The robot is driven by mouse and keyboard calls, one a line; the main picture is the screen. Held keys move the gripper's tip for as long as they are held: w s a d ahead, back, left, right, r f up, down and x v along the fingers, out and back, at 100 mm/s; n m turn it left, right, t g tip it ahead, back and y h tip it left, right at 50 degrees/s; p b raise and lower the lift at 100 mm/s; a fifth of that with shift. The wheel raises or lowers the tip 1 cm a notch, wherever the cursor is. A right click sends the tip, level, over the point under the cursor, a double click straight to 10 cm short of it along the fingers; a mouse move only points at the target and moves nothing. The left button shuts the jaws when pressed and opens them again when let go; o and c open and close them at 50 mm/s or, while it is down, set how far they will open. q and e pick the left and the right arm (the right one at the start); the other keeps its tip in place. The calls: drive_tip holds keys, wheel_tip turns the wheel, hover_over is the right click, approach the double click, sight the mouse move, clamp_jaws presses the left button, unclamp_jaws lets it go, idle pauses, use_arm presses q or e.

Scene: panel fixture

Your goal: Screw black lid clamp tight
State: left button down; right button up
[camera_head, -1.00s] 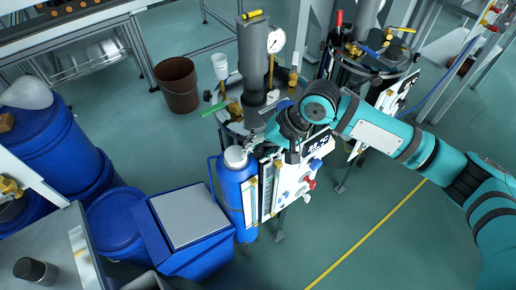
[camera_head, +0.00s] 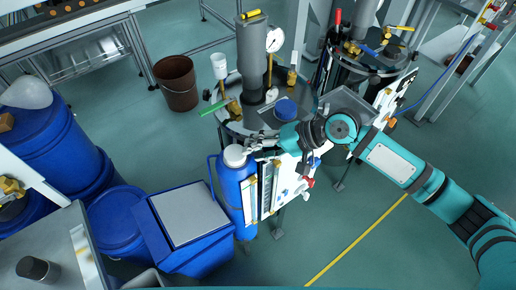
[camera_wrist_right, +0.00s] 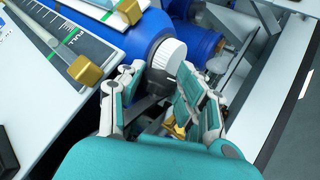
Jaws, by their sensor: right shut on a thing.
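My right gripper (camera_head: 258,147) reaches in from the right at the front rim of the metal vessel lid (camera_head: 233,129). In the right wrist view its fingers (camera_wrist_right: 160,82) close around a small dark part, which looks like the black lid clamp (camera_wrist_right: 150,107). The fingers hide much of it, and how tight it sits cannot be told. In the head view the gripper covers the clamp. A white ribbed cap (camera_wrist_right: 168,57) on a blue bottle lies just beyond the fingertips. My left gripper is not in view.
The blue bottle (camera_head: 236,188) and a white panel (camera_head: 268,190) stand close to the gripper. A pressure gauge (camera_head: 274,40), a grey column (camera_head: 252,55) and a green handle (camera_head: 214,108) rise around the lid. The floor at the lower right is clear.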

drive_tip(key=o, duration=0.9)
drive_tip(key=v, duration=1.2)
drive_tip(key=shift+s+f, duration=0.1)
drive_tip(key=shift+f, duration=0.05)
